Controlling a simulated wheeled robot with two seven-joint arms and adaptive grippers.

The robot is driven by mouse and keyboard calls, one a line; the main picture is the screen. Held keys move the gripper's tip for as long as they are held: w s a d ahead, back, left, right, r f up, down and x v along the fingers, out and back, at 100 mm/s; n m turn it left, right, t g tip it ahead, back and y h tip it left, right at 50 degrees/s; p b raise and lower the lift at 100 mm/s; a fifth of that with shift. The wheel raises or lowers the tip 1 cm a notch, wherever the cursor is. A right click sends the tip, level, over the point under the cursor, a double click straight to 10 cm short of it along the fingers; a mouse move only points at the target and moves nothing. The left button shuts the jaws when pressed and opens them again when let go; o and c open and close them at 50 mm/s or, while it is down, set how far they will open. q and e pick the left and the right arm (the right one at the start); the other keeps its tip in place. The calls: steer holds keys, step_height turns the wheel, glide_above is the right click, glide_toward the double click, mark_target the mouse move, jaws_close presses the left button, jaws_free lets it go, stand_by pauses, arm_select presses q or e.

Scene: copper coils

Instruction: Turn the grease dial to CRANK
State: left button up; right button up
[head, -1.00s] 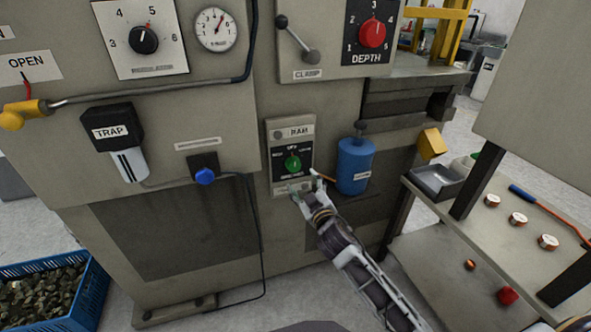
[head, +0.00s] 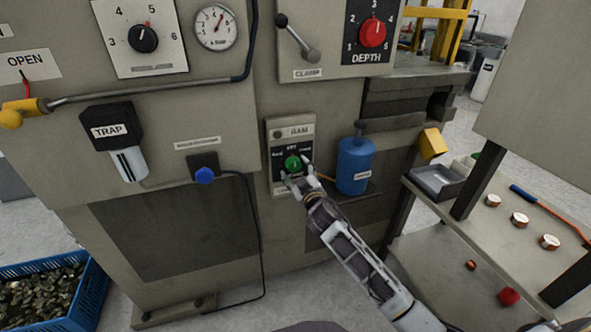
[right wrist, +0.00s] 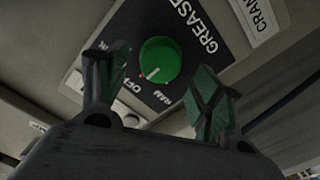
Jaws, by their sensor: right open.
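The green grease dial (head: 293,163) sits on a dark plate on the machine's front, below a label reading RAM. In the right wrist view the dial (right wrist: 160,62) has a white mark at its lower left, toward the word OFF. The word GREASE stands beside it, and a white plate (right wrist: 262,18) with cut-off letters CRAN is at the top right. My right gripper (head: 297,173) is open at the dial's lower edge. Its fingers (right wrist: 157,70) stand on either side of the dial in the wrist view; I see no contact. My left gripper is not in view.
A blue canister (head: 355,165) stands right of the dial panel.

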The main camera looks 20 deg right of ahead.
steer(key=shift+w, duration=0.95)
steer(key=shift+c, duration=0.4)
steer(key=c, duration=0.9)
